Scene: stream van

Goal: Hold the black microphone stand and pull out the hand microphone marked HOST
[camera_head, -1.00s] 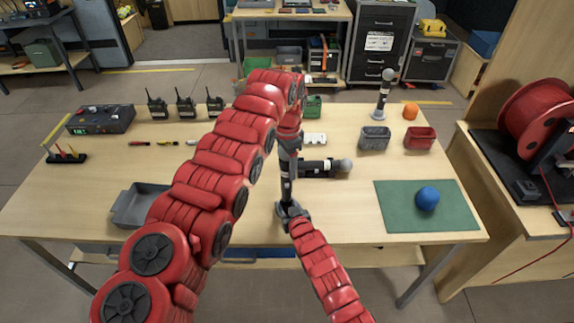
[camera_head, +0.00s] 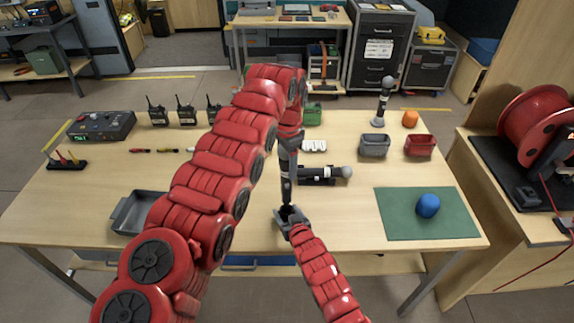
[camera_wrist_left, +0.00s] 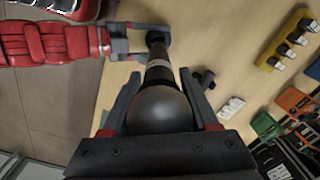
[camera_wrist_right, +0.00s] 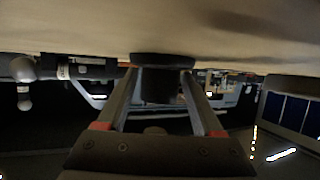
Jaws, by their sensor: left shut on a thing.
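A hand microphone (camera_head: 285,188) stands upright near the front middle of the table. Its round black head (camera_wrist_left: 160,108) and a pale band (camera_wrist_left: 163,63) show in the left wrist view; no marking is legible. My left gripper (camera_wrist_left: 160,75) is shut on this microphone from above. The black microphone stand (camera_wrist_right: 160,82) is around its lower end, with a wide base by the table. My right gripper (camera_head: 288,214) is low at the stand, and in the right wrist view its fingers are on both sides of the socket. Contact with the socket is unclear.
Another microphone (camera_head: 341,172) lies just right of the stand, and one (camera_head: 385,95) stands upright at the back right. A grey tray (camera_head: 130,218), grey bin (camera_head: 374,147), red bin (camera_head: 420,147) and green mat (camera_head: 400,215) with a blue ball (camera_head: 428,206) are on the table.

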